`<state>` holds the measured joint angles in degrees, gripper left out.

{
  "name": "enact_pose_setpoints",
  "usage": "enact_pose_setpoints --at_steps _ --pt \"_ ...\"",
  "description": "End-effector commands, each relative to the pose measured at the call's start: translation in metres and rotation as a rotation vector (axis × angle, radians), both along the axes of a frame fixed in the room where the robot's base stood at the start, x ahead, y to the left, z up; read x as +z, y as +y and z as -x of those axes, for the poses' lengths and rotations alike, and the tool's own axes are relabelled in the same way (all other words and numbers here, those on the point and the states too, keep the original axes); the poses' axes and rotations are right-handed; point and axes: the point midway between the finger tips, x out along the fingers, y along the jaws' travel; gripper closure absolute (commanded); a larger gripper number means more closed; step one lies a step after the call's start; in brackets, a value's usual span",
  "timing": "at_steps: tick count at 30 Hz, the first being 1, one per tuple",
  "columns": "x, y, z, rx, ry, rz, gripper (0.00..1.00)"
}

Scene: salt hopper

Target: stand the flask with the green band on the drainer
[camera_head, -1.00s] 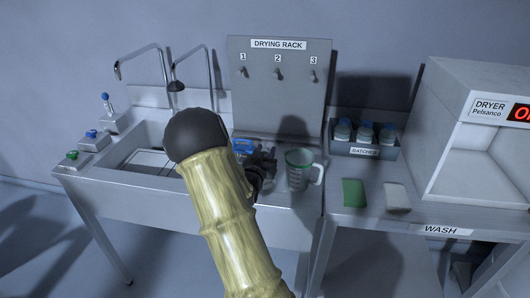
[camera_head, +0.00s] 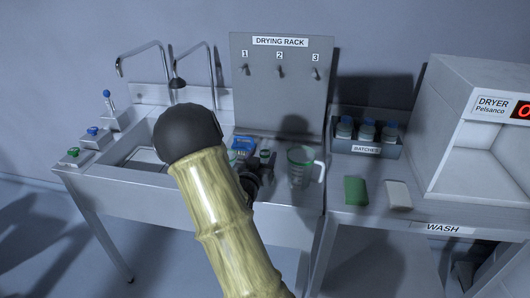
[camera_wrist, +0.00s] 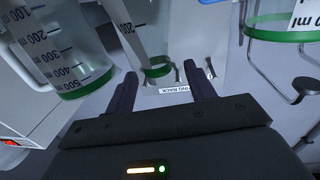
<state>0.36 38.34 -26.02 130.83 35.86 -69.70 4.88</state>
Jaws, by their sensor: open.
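The flask with the green band (camera_head: 265,155) stands upright on the metal counter in front of the drying rack. In the wrist view its green-banded neck (camera_wrist: 157,72) shows upside down, between and just beyond my fingertips. My gripper (camera_wrist: 162,82) is open with nothing held; I cannot tell whether a finger touches the glass. In the head view my gripper (camera_head: 250,182) is dark and partly hidden behind my forearm, in front of the flask. A blue item (camera_head: 243,143) lies behind it, mostly hidden; I cannot tell if it is the drainer.
A green-rimmed beaker with a handle (camera_head: 300,165) stands close on the right, and also shows in the wrist view (camera_wrist: 70,50). Another green-rimmed vessel (camera_wrist: 285,34) is on the other side. The pegged drying rack (camera_head: 280,85) rises behind. The sink (camera_head: 140,160) is left.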

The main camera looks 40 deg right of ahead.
Motion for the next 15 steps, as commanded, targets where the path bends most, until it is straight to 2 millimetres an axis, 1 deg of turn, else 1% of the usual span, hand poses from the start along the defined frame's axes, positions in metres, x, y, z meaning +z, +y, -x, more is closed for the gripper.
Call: enact_pose_setpoints --at_steps 1,3,9,12,15 --pt "-0.002 0.009 0.006 0.002 0.001 -0.001 0.46" --pt "-0.002 0.020 0.014 0.001 0.001 -0.002 0.46" --pt "-0.001 0.050 0.034 0.000 0.001 -0.001 0.46" --pt "-0.001 0.059 0.040 -0.001 0.000 0.000 0.46" --pt "0.000 0.063 0.043 -0.001 -0.001 0.001 0.46"
